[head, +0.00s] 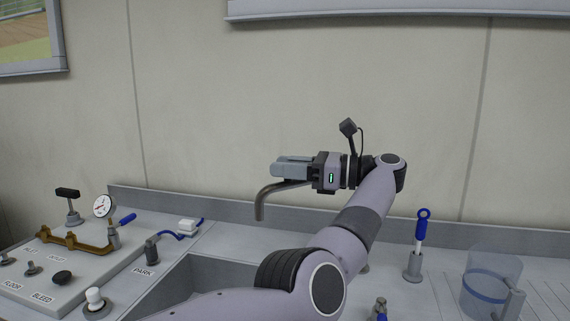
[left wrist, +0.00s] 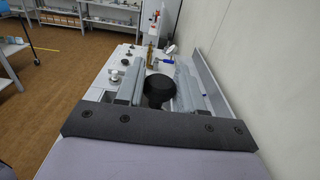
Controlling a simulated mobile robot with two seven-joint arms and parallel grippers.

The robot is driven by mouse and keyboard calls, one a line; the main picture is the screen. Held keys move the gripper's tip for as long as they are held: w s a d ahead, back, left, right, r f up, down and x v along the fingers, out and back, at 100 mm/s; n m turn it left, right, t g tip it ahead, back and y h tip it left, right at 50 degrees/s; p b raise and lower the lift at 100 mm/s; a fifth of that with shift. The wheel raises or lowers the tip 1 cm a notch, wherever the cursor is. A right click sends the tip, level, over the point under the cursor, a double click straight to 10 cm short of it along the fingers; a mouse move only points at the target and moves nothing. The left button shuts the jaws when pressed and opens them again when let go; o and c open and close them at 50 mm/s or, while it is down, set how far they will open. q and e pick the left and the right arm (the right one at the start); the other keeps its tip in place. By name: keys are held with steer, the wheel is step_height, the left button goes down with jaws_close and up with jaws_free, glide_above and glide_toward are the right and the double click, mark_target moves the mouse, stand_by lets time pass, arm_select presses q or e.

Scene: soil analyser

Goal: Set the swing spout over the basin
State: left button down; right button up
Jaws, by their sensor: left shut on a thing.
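The swing spout (head: 262,205) is a grey metal tube that bends down at its left end. My left gripper (head: 280,168) points left and is shut at the spout's upper part. In the left wrist view its two fingers (left wrist: 158,84) stand on either side of a dark round piece (left wrist: 159,92). The spout's base is hidden behind my gripper and arm. The grey basin (head: 205,272) is sunk in the counter below, partly covered by my arm. The spout's open end appears above the basin's back edge; I cannot tell whether it is over the opening. My right gripper is not in view.
Left of the basin is a panel with a brass manifold (head: 70,241), a gauge (head: 104,206), knobs and a PARK post (head: 152,250). Right are a blue-handled tool (head: 421,228) in a holder and a clear beaker (head: 488,285). The wall is close behind.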

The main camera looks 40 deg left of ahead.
arm_select(q)
steer(key=shift+d+f, duration=0.1)
stand_by(0.3)
steer(key=c, duration=0.8)
jaws_free()
steer(key=shift+d, duration=0.1)
steer(key=shift+s, duration=0.1)
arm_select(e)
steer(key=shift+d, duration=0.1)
